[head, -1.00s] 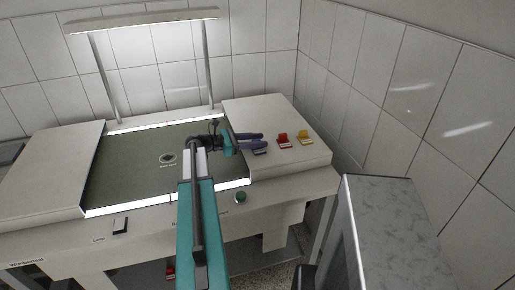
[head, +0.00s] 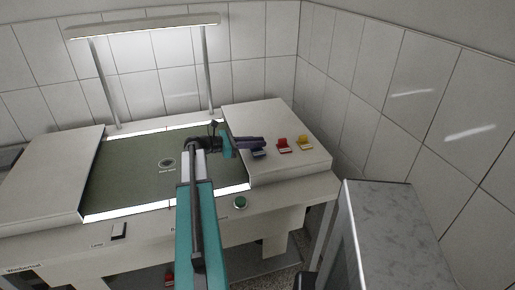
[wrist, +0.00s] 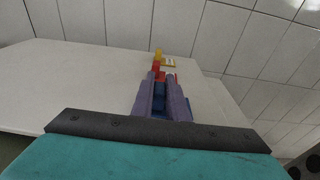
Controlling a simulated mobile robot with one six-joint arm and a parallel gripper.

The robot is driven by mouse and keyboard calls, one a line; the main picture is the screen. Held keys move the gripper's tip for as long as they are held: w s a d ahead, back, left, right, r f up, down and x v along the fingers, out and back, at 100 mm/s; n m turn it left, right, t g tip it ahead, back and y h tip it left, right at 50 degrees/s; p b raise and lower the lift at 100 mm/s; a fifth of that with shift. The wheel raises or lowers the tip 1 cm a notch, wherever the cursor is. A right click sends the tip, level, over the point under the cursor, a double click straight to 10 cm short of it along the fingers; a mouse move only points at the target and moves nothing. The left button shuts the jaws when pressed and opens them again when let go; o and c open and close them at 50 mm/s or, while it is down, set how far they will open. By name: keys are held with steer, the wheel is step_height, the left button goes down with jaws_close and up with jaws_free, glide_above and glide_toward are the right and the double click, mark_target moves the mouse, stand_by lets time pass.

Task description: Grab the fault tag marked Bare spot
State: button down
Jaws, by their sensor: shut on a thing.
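My gripper (head: 262,145) has purple fingers and reaches from the left over the white right-hand top of the table. It is shut on a blue tag (wrist: 159,97), which shows between the fingers in the wrist view. In the head view the lower part of this blue tag (head: 259,154) shows just below the fingers. A red tag (head: 284,146) and a yellow tag (head: 305,143) stand to its right. The wording on the tags is too small to read, so I cannot tell which is marked Bare spot.
A dark spot (head: 167,163) with small lettering lies on the green panel (head: 125,180). A lamp (head: 145,25) stands behind it. A green button (head: 240,202) and a black switch (head: 118,231) are on the front. Tiled walls close off the back and right.

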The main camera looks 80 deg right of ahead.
steer(key=shift+r+b, duration=0.3)
steer(key=shift+r, duration=0.5)
steer(key=w+a+r+b, duration=0.1)
steer(key=a+r+b, duration=0.1)
steer(key=a, duration=1.4)
steer(key=shift+b, duration=0.6)
steer(key=shift+s+f, duration=0.1)
